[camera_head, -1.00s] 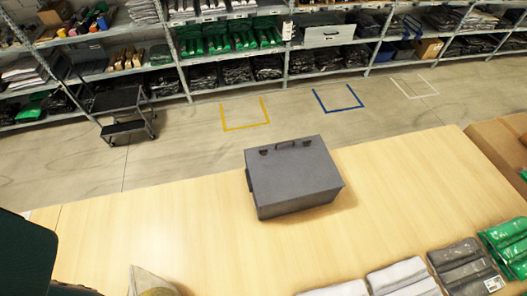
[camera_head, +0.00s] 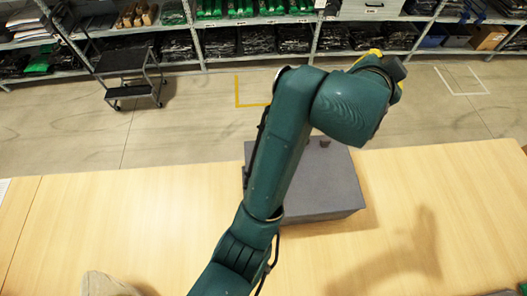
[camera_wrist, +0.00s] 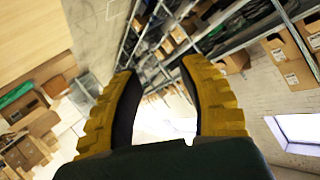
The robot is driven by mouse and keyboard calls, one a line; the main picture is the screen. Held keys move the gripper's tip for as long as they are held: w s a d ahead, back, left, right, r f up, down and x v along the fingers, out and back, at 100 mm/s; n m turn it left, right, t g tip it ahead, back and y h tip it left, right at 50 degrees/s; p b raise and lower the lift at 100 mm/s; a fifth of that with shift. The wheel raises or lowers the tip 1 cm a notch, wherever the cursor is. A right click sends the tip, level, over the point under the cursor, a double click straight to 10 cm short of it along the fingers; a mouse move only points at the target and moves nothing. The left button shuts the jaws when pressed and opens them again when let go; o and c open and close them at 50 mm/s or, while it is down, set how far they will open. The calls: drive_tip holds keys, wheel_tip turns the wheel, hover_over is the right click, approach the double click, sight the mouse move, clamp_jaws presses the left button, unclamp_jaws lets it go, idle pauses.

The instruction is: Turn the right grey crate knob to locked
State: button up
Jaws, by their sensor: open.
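The grey crate (camera_head: 338,188) stands on the wooden table with its lid closed, partly hidden behind my arm. Its right knob (camera_head: 325,143) shows as a small dark shape at the lid's far edge, beside my forearm. How it is turned is too small to tell. The left knob and the handle are hidden by my arm. My gripper (camera_wrist: 163,78) is open and empty in the wrist view, its yellow fingers apart with dark pads. In the head view its yellow parts show above and right of the crate, apart from it. The wrist view does not show the crate.
The wooden table (camera_head: 440,190) is clear to the right of the crate, where a shadow of my arm falls. A beige item (camera_head: 105,285) lies at the front left. Behind the table are a black step cart (camera_head: 128,75) and stocked shelves (camera_head: 285,25).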

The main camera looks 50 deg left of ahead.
drive_tip(key=s+a+f+m+g+h+b, duration=0.1)
drive_tip(key=s+a+f+m+g+b, duration=0.15)
drive_tip(key=a+f+g+b, duration=1)
drive_tip(key=s+a+f+m+t+h+b, duration=0.1)
drive_tip(key=s+a+f+h+b, duration=0.1)
drive_tip(key=s+a+f, duration=0.4)
drive_tip(key=s+a+f+m+t+h+b, duration=0.1)
drive_tip(key=s+a+f+t+h, duration=0.1)
drive_tip(key=s+a+f, duration=0.5)
drive_tip(key=b+x, duration=0.1)
drive_tip(key=x, duration=0.5)
drive_tip(key=d+b+x, duration=0.1)
drive_tip(key=x, duration=0.5)
drive_tip(key=w+b+x, duration=0.1)
drive_tip(key=x, duration=0.5)
drive_tip(key=shift+w+d, duration=0.2)
drive_tip(key=shift+d, duration=0.15)
clamp_jaws()
